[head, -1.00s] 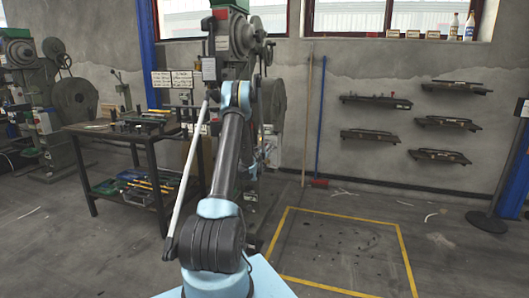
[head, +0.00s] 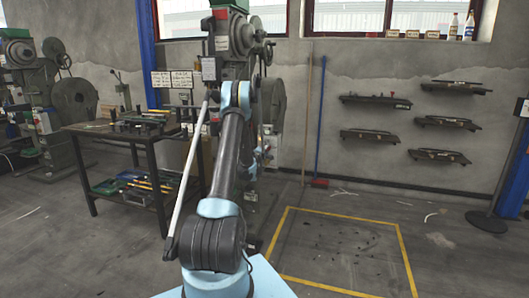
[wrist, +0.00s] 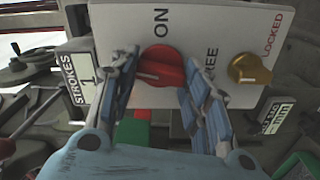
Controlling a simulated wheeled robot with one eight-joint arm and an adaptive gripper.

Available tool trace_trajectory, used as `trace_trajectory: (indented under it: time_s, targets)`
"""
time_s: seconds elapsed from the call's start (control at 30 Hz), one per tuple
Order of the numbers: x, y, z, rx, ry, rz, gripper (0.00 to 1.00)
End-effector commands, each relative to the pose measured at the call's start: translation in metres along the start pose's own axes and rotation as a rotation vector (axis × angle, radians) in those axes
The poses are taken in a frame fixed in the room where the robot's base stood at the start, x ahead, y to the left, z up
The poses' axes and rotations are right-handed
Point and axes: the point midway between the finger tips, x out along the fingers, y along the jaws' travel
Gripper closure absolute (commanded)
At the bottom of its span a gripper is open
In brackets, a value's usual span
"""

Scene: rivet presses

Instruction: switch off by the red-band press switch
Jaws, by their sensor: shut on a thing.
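The red rotary switch (wrist: 163,64) sits on a white panel (wrist: 215,22) in the wrist view, below the printed word ON. A pale mark shows on the lower left of its face. My gripper (wrist: 161,74) is shut on the red switch, with one finger on each side. The press (head: 235,42) stands straight ahead in the head view, with a red patch near its top. My arm hides its lower part and the gripper in that view.
A yellow knob (wrist: 250,69) marked LOCKED sits to the right of the switch on the same panel. A STROKES counter (wrist: 83,84) is at left. A workbench (head: 110,129) with tools stands left of the press.

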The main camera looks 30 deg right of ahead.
Motion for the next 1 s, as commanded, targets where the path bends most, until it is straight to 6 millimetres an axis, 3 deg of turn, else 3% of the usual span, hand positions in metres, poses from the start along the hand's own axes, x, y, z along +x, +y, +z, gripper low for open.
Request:
trace_trajectory:
  time_s: [0.43,1.0]
  targets:
    - [-0.0007,-0.0031,-0.0061,-0.210,0.011,-0.002,0.81]
    - [-0.0013,-0.0035,-0.0057,-0.236,0.010,-0.002,0.81]
